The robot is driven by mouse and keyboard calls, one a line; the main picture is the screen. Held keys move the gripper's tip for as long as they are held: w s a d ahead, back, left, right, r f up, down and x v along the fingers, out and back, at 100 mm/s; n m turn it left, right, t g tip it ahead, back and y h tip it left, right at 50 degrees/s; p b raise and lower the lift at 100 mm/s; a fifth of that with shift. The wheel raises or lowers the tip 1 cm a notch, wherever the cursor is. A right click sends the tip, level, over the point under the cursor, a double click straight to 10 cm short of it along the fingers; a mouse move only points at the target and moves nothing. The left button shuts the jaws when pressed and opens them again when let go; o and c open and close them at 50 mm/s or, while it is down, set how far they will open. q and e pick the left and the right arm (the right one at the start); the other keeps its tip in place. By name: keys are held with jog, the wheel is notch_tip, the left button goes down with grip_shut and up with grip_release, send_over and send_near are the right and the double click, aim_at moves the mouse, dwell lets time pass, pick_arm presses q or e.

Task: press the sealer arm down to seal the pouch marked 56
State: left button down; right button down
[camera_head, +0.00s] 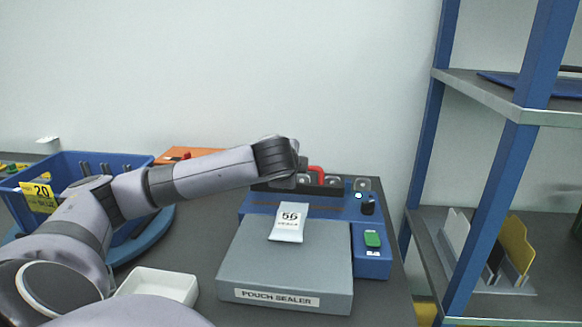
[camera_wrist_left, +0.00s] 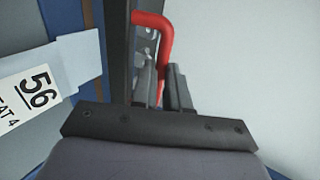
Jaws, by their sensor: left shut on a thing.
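The pouch sealer (camera_head: 285,262) is a blue unit with a grey front table, on a dark bench. The white pouch marked 56 (camera_head: 288,226) lies on the grey table with its far end toward the blue sealing strip; it also shows in the left wrist view (camera_wrist_left: 72,62). The dark sealer arm (camera_head: 262,186) runs across the back of the sealer and carries a red handle (camera_head: 317,172). My left gripper (camera_wrist_left: 165,88) is shut on the red handle (camera_wrist_left: 158,25). Its fingers are mostly hidden in the head view. How high the arm stands is hard to tell. My right gripper is out of view.
A green switch (camera_head: 372,239) and black knob (camera_head: 368,206) are on the sealer's right side. A blue bin marked 20 (camera_head: 90,162) and a white tray (camera_head: 158,285) stand left. A blue-post shelf (camera_head: 420,130) stands right.

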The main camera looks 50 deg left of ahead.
pick_arm(q)
jog(key=shift+s+d+f+t+y+b, duration=0.2)
jog(key=shift+f+b, duration=0.1)
jog(key=shift+f, duration=0.1)
jog(key=shift+s+d+f+t+y+b, duration=0.15)
jog(key=shift+f+t+b, duration=0.1)
jog(key=shift+f, duration=0.15)
jog(key=shift+s+d+f+t+y+b, duration=0.15)
jog(key=shift+f+b, duration=0.15)
jog(key=shift+f, duration=0.1)
jog(key=shift+s+d+f+t+y+b, duration=0.1)
jog(key=shift+s+f+t+y+b, duration=0.1)
jog(key=shift+t+y+b, duration=0.15)
jog(key=shift+s+d+f+b, duration=0.2)
jog(key=shift+f+b, duration=0.15)
jog(key=shift+b, duration=0.15)
jog(key=shift+f, duration=0.15)
jog(key=shift+d+f, duration=0.1)
jog(key=shift+f, duration=0.15)
jog(key=c, duration=1.1)
grip_release()
jog(key=shift+s, duration=0.1)
jog(key=shift+r, duration=0.1)
jog(key=shift+r, duration=0.1)
jog(key=shift+v, duration=3.5)
